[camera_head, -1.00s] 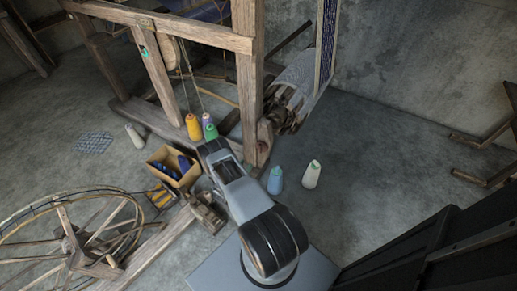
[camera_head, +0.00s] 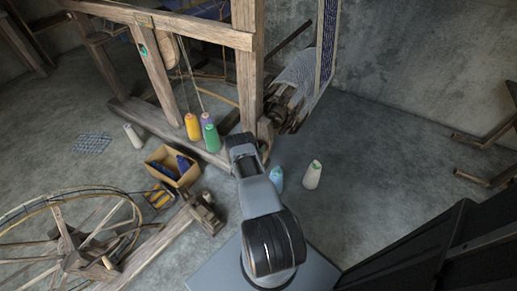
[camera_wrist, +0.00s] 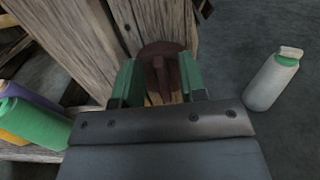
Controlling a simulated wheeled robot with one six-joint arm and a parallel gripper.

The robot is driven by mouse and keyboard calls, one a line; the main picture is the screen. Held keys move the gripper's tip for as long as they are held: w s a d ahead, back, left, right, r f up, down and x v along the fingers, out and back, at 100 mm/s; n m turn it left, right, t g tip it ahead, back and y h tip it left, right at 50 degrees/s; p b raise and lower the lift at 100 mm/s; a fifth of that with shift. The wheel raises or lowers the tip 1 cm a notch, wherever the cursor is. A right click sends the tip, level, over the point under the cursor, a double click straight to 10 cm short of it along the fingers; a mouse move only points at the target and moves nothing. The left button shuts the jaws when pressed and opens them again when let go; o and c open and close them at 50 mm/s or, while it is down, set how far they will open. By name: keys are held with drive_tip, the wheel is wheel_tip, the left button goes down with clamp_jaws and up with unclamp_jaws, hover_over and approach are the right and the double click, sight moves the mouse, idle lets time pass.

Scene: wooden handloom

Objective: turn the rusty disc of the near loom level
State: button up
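In the wrist view, the rusty disc (camera_wrist: 158,49) is dark reddish brown and set against the weathered wooden post of the near loom (camera_head: 244,75). A raised bar (camera_wrist: 158,78) on it points toward the camera. My gripper (camera_wrist: 158,66) is open, its two green fingers on either side of this bar with gaps visible. I cannot tell whether either finger touches the disc, and its lower part is hidden by my gripper. In the head view my gripper is at the foot of the loom's front post, and I cannot make out the disc clearly there.
Yellow (camera_head: 192,126), purple (camera_head: 206,119) and green (camera_head: 211,138) yarn cones stand left of my gripper. Blue (camera_head: 277,177) and white (camera_head: 312,174) cones stand on the floor to the right. A cardboard box (camera_head: 160,166) and spinning wheel (camera_head: 70,243) are at left.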

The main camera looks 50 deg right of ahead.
clamp_jaws()
idle(0.4)
drive_tip(key=shift+m, duration=0.4)
drive_tip(key=shift+s+d+f+m+b, duration=0.1)
drive_tip(key=shift+s+f+m+b, duration=0.3)
drive_tip(key=shift+m+b, duration=1.75)
drive_tip(key=shift+s+d+f+m+b, duration=0.1)
drive_tip(key=shift+s+f+m+b, duration=0.55)
drive_tip(key=shift+m, duration=2.8)
drive_tip(key=shift+s+d+f+m+b, duration=0.1)
drive_tip(key=shift+s+f+m+b, duration=0.1)
drive_tip(key=shift+m+b, duration=2.05)
drive_tip(key=shift+m+p, duration=0.45)
drive_tip(key=shift+m, duration=0.4)
